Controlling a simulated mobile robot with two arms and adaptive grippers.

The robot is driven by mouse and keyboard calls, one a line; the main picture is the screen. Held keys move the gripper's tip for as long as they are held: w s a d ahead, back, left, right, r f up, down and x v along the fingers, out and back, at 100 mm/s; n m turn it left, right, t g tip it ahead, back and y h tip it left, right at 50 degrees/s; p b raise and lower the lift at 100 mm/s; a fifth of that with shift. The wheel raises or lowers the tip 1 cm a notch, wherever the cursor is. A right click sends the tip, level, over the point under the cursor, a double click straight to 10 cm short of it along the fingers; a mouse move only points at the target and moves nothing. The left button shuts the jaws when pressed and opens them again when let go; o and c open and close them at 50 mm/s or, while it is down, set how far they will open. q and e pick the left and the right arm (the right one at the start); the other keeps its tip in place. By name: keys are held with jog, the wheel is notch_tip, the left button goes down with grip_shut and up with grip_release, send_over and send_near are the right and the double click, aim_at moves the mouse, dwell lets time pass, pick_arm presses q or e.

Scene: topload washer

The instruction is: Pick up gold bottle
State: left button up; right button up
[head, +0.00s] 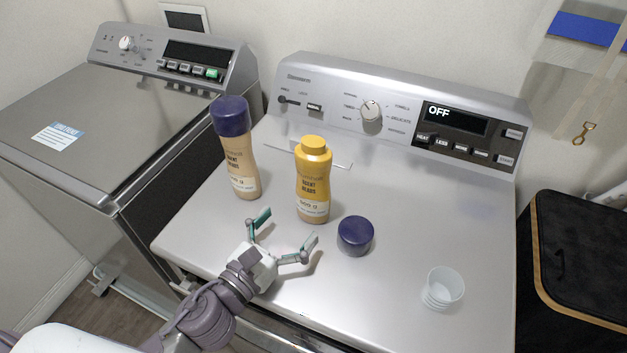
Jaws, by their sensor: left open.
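The gold bottle (313,182) stands upright on the washer top near its middle, with a yellow neck and a white label band. A tan bottle (240,165) with a dark purple cap stands upright to its left. My left gripper (286,236) is open and empty, in front of the gold bottle and slightly to its left, with its fingers pointing toward it. It appears apart from the bottle. My right gripper is not in view.
A loose purple cap (355,236) lies right of the gripper. A clear cup (443,288) stands at the front right of the washer top (420,210). A control panel (395,115) rises behind. A black bin (580,260) stands to the right.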

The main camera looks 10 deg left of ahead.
aim_at(305, 207)
pick_arm(q)
jog(key=x, duration=0.2)
jog(key=shift+w+d, duration=0.1)
jog(key=shift+w, duration=0.15)
jog(key=shift+w+d+p, duration=0.15)
jog(key=shift+w+p, duration=0.2)
jog(key=shift+w, duration=0.05)
jog(key=p+x, duration=0.1)
jog(key=x, duration=0.3)
jog(key=shift+w+d+f, duration=0.15)
jog(key=shift+w+d, duration=0.05)
jog(key=shift+w, duration=0.15)
jog(key=shift+s, duration=0.1)
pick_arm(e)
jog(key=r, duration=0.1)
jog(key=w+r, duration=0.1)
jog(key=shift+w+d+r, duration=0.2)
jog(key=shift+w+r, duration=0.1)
pick_arm(q)
jog(key=c, duration=1.8)
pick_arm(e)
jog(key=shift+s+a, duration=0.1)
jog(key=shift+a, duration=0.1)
